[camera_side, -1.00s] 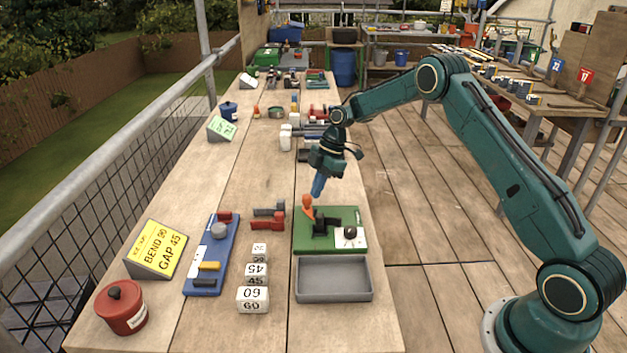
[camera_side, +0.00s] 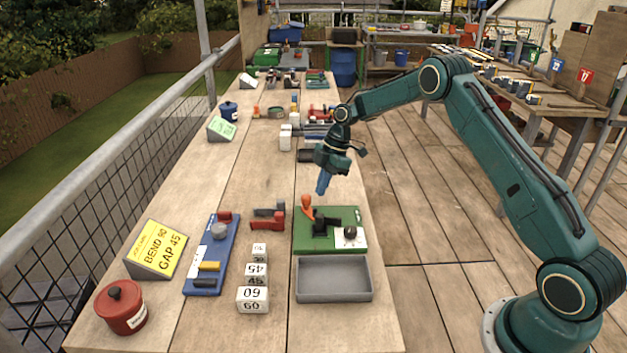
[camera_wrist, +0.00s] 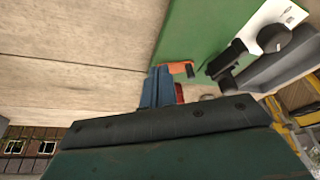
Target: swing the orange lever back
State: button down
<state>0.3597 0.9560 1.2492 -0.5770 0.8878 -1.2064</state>
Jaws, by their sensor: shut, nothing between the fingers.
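The orange lever (camera_side: 307,207) stands at the left back part of the green plate (camera_side: 345,217), beside a black block (camera_side: 322,226). In the wrist view the lever (camera_wrist: 177,69) shows as a short orange bar just beyond the fingertips. My gripper (camera_side: 321,190) is shut and empty, above and slightly right of the lever in the side view, pointing down. In the wrist view my blue fingers (camera_wrist: 158,85) are together and overlap the near edge of the lever's picture; contact is not visible. A dark round knob (camera_side: 351,232) sits on a white label on the plate.
A grey tray (camera_side: 334,297) lies in front of the green plate. White number blocks (camera_side: 252,299), a red clamp-like part (camera_side: 268,223) and a blue board (camera_side: 206,270) lie to the left. A yellow sign (camera_side: 157,249) reads BEND 90, GAP 45. Bare bench lies behind the plate.

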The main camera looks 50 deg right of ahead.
jog(key=shift+s+d+r, duration=0.1)
jog(key=shift+s+d, duration=0.1)
jog(key=shift+d, duration=0.45)
jog(key=shift+s+d+r, duration=0.1)
jog(key=shift+s+d, duration=0.1)
jog(key=shift+d, duration=0.4)
jog(key=v, duration=0.9)
jog(key=shift+r, duration=0.35)
jog(key=shift+s, duration=0.1)
